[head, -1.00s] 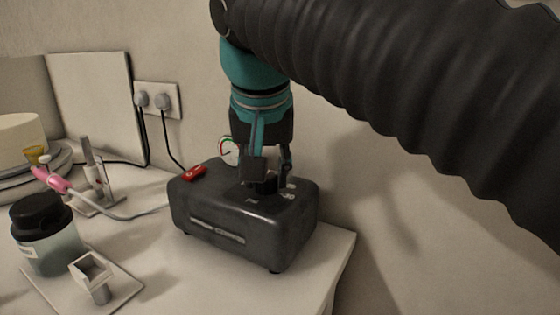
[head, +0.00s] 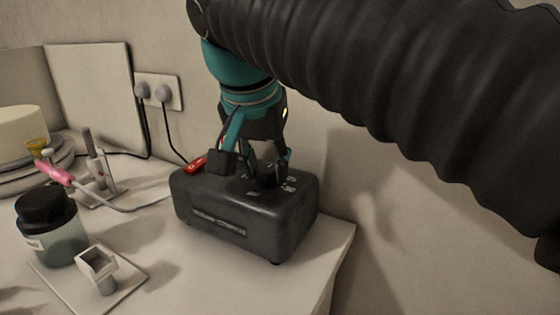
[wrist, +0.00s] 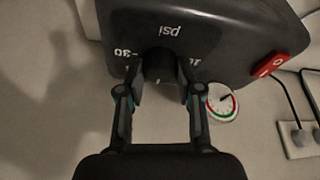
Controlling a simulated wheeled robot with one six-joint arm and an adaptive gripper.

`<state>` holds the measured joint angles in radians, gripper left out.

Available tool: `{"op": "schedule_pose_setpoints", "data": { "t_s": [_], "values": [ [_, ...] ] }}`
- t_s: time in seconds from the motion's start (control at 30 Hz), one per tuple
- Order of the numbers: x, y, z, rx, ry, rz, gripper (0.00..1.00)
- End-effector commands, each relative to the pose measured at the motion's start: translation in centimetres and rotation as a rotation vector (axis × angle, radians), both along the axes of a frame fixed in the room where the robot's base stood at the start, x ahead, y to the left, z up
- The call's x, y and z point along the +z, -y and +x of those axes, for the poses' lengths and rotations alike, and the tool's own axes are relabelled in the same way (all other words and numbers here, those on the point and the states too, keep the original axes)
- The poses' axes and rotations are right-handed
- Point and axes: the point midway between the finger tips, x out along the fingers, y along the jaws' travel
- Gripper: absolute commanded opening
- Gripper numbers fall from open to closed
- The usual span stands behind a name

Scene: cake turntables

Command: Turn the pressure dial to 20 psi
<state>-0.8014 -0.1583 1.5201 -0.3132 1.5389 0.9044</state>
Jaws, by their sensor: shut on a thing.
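The black compressor box (head: 235,225) stands on the white counter, with the black pressure dial (head: 268,174) on its top. My gripper (head: 250,168) reaches down from above, tilted, with its fingers at the dial. In the wrist view my gripper (wrist: 161,85) is shut on the dial (wrist: 160,64), one finger on each side. The printed "psi" and "30" marks show upside down there, and the "10" is partly hidden by a finger. A small pale mark shows at the dial's lower edge. Its exact setting is hard to read.
A red switch (head: 195,164) is on the box. A round gauge (wrist: 222,102) shows in the wrist view. A pink airbrush (head: 54,172), a dark-lidded jar (head: 48,230) and a small holder (head: 98,268) are to the left. Wall sockets (head: 158,91) with cables are behind.

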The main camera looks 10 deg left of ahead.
Motion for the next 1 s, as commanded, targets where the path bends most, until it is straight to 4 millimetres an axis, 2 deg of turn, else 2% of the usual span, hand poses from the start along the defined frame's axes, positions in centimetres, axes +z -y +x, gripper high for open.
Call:
{"op": "schedule_pose_setpoints", "data": {
  "t_s": [0.03, 0.1, 0.13, 0.43, 0.57, 0.67, 1.0],
  "values": [
    [-0.1, 0.0, 0.0, 0.0, -0.002, -0.002, 0.38],
    [-0.1, 0.0, 0.0, 0.001, -0.002, -0.001, 0.55],
    [-0.1, 0.0, 0.0, 0.001, -0.002, -0.001, 0.6],
    [0.0, 0.0, 0.0, 0.001, -0.001, 0.0, 0.6],
    [0.7, -0.1, -0.3, 0.001, 0.0, 0.001, 0.6],
    [2.0, -0.2, -0.8, 0.002, 0.001, 0.001, 0.6],
    [8.1, -0.6, -3.3, 0.002, 0.0, 0.001, 0.6]
  ]
}}
